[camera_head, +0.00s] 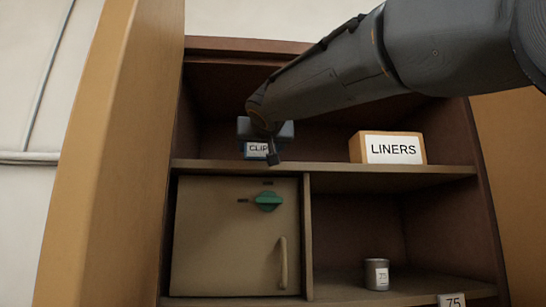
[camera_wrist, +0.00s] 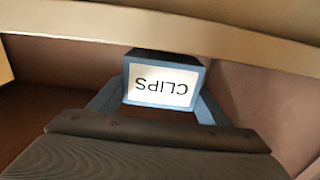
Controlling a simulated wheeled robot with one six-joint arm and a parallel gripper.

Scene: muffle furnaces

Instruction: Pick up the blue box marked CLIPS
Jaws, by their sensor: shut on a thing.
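The blue box marked CLIPS (camera_head: 250,154) is in the upper compartment of the cabinet, left of the middle, mostly hidden behind my gripper (camera_head: 268,148). In the wrist view the box (camera_wrist: 164,60) appears upside down, its white label facing the camera. My gripper (camera_wrist: 158,103) has one finger on each side of the box and is shut on it. I cannot tell whether the box touches the shelf (camera_head: 330,174) or is slightly above it.
An orange box marked LINERS (camera_head: 357,149) stands on the same shelf to the right. Below are a closed door with a green knob (camera_head: 268,201) and a handle (camera_head: 283,263), and an open compartment with a grey labelled can (camera_head: 370,267). An open cabinet door (camera_head: 110,150) stands at left.

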